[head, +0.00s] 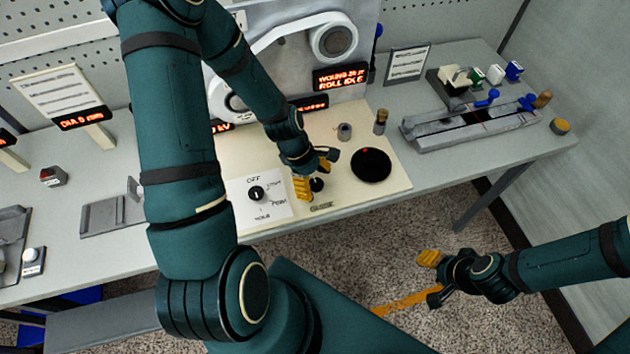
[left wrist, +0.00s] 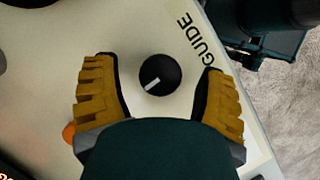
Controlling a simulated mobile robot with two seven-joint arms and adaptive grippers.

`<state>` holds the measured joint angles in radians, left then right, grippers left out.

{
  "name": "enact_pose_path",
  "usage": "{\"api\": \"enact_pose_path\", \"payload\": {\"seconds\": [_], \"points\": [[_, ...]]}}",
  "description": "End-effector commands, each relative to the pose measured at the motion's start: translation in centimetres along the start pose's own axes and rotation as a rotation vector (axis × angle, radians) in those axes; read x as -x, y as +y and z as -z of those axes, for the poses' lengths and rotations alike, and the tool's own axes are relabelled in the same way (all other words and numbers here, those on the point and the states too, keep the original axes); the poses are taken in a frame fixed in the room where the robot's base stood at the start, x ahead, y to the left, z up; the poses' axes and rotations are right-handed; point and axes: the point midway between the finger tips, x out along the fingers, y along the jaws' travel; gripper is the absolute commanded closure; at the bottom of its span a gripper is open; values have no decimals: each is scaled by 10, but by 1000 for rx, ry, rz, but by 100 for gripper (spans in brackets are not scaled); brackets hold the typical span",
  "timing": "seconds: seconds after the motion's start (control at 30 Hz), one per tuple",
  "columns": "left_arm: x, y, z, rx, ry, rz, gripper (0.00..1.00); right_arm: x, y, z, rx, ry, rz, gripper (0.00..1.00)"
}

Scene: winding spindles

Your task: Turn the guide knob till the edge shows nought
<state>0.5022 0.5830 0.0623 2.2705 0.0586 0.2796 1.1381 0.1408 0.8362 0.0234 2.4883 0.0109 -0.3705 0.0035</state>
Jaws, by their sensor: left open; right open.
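The guide knob (left wrist: 157,75) is a round black knob with a white pointer line, on a cream panel beside the word GUIDE. In the left wrist view its pointer slants toward the lower left. In the head view the knob (head: 317,185) shows small beside my left gripper (head: 316,176). My left gripper is open, its yellow-padded fingers (left wrist: 160,100) on either side of the knob and apart from it. My right gripper (head: 432,279) is open and empty, over the floor in front of the bench. I cannot make out a display marked edge; my left arm covers part of the displays.
The cream panel (head: 375,205) also bears an OFF selector knob (head: 257,193), a black disc (head: 371,165) and small posts. Lit displays (head: 341,76) stand behind. A grey fixture (head: 470,127) with blue handles is at right.

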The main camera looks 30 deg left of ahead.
Motion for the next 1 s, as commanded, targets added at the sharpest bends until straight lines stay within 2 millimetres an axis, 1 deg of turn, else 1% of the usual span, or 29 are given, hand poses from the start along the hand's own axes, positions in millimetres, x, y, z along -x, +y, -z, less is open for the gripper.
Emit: {"api": "enact_pose_path", "payload": {"seconds": [0.27,0.37,0.4,0.47,0.5,0.8,1.0], "points": [[-1,0,0,0,0,0,28,0,0,0,0,0,0,53],[-1,0,0,0,0,0,59,0,0,0,0,0,0,53],[-1,0,0,0,0,0,73,0,0,0,0,0,0,53],[-1,0,0,0,0,0,94,0,0,0,0,0,0,53],[-1,0,0,0,0,0,98,0,0,0,0,0,0,53],[-1,0,0,-5,-1,3,99,0,0,0,0,0,0,53],[-2,-1,0,-51,-1,24,99,1,0,0,0,0,0,53]]}}
